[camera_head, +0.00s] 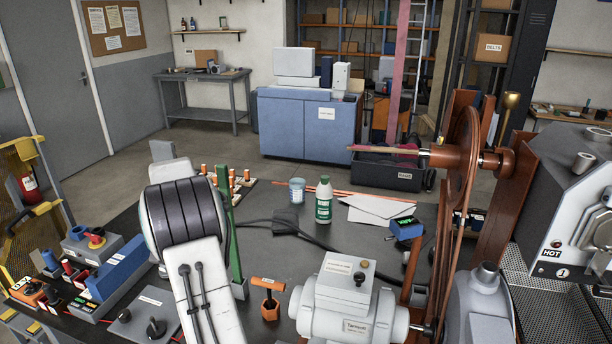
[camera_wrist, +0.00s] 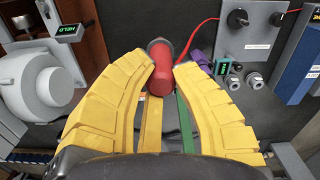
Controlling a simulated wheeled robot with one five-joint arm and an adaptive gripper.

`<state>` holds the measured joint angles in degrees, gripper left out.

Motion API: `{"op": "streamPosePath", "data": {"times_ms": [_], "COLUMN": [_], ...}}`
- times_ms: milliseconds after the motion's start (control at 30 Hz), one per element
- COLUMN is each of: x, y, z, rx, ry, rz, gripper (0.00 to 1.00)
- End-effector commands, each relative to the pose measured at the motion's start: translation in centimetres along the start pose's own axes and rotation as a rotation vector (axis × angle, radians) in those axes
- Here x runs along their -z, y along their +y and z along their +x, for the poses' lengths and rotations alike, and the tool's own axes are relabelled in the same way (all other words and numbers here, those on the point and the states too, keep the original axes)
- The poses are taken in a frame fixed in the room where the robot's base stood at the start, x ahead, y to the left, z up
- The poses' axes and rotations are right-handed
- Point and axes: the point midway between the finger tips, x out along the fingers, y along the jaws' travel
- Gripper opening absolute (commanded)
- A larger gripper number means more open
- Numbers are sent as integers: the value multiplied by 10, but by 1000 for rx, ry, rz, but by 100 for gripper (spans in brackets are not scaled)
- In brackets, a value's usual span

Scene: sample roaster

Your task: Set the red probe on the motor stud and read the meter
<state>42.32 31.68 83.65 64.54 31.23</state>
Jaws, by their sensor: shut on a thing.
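In the wrist view, my yellow-fingered gripper (camera_wrist: 163,74) is shut on the red probe (camera_wrist: 160,76), with one finger on each side. A dark round end shows beyond its red body, and a red cable appears close by. A grey motor (camera_wrist: 47,86) is at left; it appears in the head view (camera_head: 345,303) at front. I cannot make out the motor stud or any probe contact. The gripper is hidden in the head view.
A grey box with a black knob (camera_head: 143,322) stands at front left. The belt wheel (camera_head: 462,155) rises at right. A green-labelled bottle (camera_head: 323,203) stands on the dark bench (camera_head: 290,257), whose middle is mostly bare.

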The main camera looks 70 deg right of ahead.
Motion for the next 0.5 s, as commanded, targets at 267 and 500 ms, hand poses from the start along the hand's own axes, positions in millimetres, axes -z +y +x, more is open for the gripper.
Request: {"op": "streamPosePath", "data": {"times_ms": [267,500], "x": [56,70], "y": [121,230], "z": [-73,-130], "rx": [2,2], "ry": [5,6], "rz": [494,909], "gripper": [0,0]}}
